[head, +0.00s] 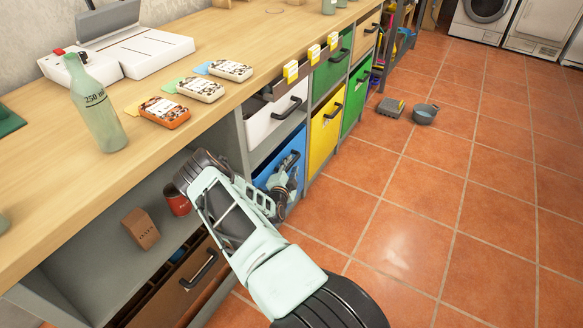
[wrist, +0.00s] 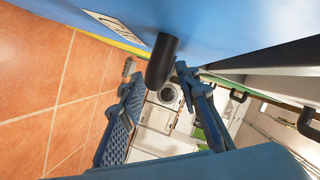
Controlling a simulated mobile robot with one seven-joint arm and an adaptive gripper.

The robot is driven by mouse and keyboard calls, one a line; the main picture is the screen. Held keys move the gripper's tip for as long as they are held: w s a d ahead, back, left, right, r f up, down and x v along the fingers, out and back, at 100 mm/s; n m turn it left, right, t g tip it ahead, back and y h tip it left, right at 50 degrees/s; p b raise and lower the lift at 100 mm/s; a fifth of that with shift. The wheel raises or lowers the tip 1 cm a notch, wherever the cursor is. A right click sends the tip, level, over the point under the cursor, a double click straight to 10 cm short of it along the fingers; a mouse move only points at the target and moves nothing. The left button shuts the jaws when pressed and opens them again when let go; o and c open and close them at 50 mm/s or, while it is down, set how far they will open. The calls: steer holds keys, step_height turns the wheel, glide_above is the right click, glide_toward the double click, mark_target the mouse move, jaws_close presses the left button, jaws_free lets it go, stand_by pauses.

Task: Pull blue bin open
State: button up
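The blue bin (head: 291,150) sits in the lower row of the workbench, below a white bin and left of a yellow one. Its front looks roughly flush with its neighbours; my arm and gripper hide much of it. My gripper (head: 281,190) is at this front. In the wrist view the blue front (wrist: 230,25) fills the top, with a dark bar handle (wrist: 162,60) standing out from it. My gripper's two fingers (wrist: 157,80) are apart, one on each side of the handle in the picture. I cannot tell whether either touches it.
White (head: 272,118), yellow (head: 325,125) and green (head: 331,64) bins surround it. A brown bin (head: 190,285) is lower left.

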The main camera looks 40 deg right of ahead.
steer(key=shift+w+d+f, duration=0.1)
steer(key=shift+w+d, duration=0.35)
steer(key=shift+d, duration=0.05)
jaws_close()
